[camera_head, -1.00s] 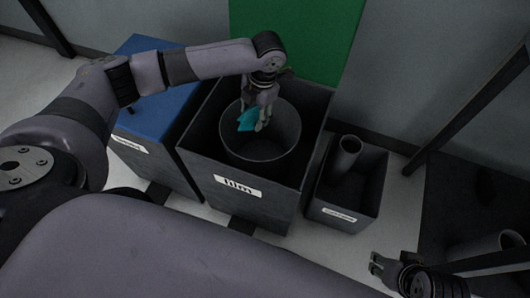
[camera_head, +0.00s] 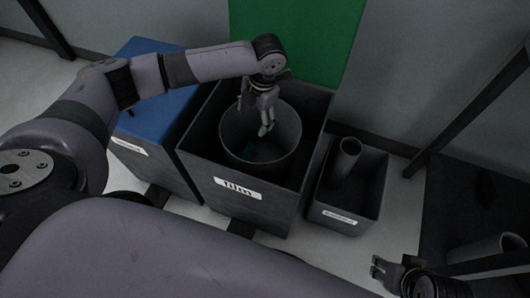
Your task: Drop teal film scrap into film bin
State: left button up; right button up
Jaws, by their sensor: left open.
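The film bin (camera_head: 205,160) is a dark square box with a white label, standing in the middle. A round dark cylinder (camera_head: 232,151) stands inside it. The teal film scrap (camera_head: 250,150) lies low inside the cylinder, dim and partly in shadow. My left gripper (camera_head: 258,118) hangs down over the cylinder's mouth, open and empty, above the scrap and apart from it. My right gripper (camera_head: 378,270) is at the lower right, its fingers apart with nothing between them, away from the bin.
A blue-topped box (camera_head: 150,118) with a label stands left of the film bin. A smaller grey bin (camera_head: 366,205) holding an upright tube (camera_head: 345,158) stands to its right. A green panel (camera_head: 290,40) is on the wall behind. A dark shelf or stand (camera_head: 455,195) is at right.

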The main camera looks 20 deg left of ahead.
pick_arm(q)
notch_tip(320, 180, up, 12)
jog(key=d, duration=0.2)
jog(key=shift+w, duration=0.25)
jog(key=shift+f, duration=0.1)
dwell(0.3)
